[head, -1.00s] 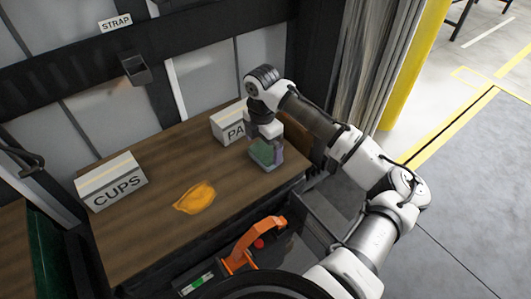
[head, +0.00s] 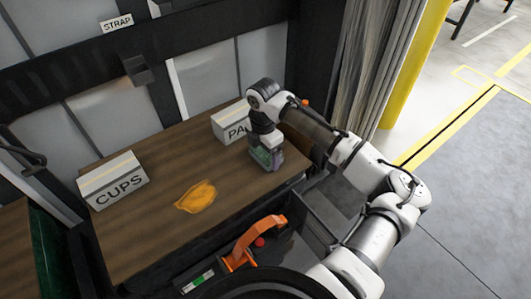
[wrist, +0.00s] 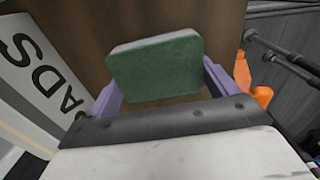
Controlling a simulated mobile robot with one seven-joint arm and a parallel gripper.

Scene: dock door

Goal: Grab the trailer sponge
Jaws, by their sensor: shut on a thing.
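The sponge, a green block with rounded corners, fills the space between my gripper's fingers in the wrist view (wrist: 155,66). My gripper (wrist: 160,85) has purple fingers, one on each side of the sponge, and is shut on it. In the head view my gripper (head: 268,157) points down at the right end of the wooden surface, and a little of the green sponge (head: 262,158) shows at its tip. I cannot tell whether the sponge touches the surface.
A white box marked PADS (wrist: 35,75) stands close to the left of my gripper. A CUPS box (head: 113,181) and an orange-yellow patch (head: 196,196) lie further left on the wooden surface (head: 150,225). An orange handle (head: 255,240) rises in front.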

